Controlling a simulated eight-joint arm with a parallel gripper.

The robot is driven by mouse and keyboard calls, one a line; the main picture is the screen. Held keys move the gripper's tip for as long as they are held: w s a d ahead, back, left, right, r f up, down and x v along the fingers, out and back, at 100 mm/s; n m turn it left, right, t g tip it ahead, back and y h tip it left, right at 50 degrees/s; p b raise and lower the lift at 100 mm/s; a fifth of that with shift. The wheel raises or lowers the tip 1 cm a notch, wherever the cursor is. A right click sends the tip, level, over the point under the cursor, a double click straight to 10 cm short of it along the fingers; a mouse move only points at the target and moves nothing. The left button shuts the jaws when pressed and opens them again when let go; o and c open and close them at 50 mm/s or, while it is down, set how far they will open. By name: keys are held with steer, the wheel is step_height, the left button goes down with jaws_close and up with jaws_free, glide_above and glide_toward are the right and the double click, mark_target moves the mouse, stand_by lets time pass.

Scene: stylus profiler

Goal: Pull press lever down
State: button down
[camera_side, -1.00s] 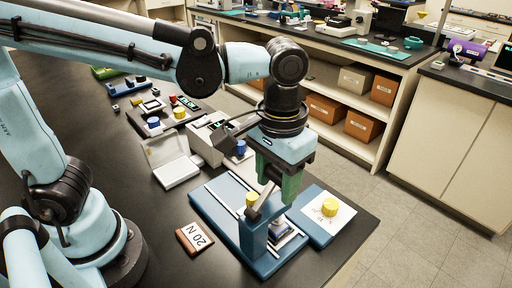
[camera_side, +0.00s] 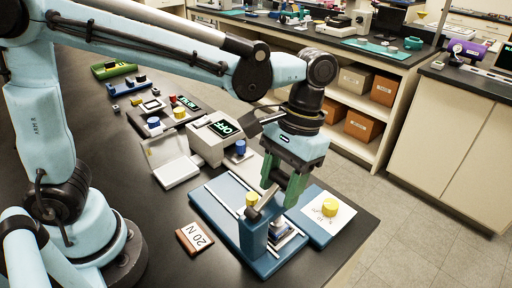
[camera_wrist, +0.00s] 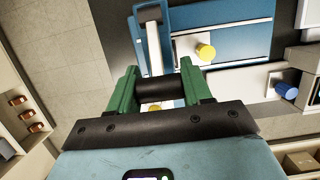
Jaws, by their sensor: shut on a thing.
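The press (camera_side: 254,238) is a blue post on a blue base near the table's front corner. Its grey lever (camera_side: 263,204) slants up to the right from the pivot and also shows in the wrist view (camera_wrist: 154,45). My gripper (camera_side: 283,189) has green fingers, closed around the black handle (camera_wrist: 158,91) at the lever's end. In the wrist view my gripper (camera_wrist: 160,88) has one finger at each end of the handle. In the side view the fingers hide the handle. The lever is still raised above the base.
A yellow knob (camera_side: 252,199) stands on the blue plate left of the press. Another yellow knob (camera_side: 329,207) sits on a white-topped blue block to the right. A "20 N" block (camera_side: 195,237) lies at left. A box with an "OFF" display (camera_side: 220,128) stands behind.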

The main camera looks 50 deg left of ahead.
steer(key=c, duration=0.6)
jaws_free()
steer(key=shift+o, duration=0.2)
steer(key=shift+r, duration=0.1)
steer(key=v, duration=1.2)
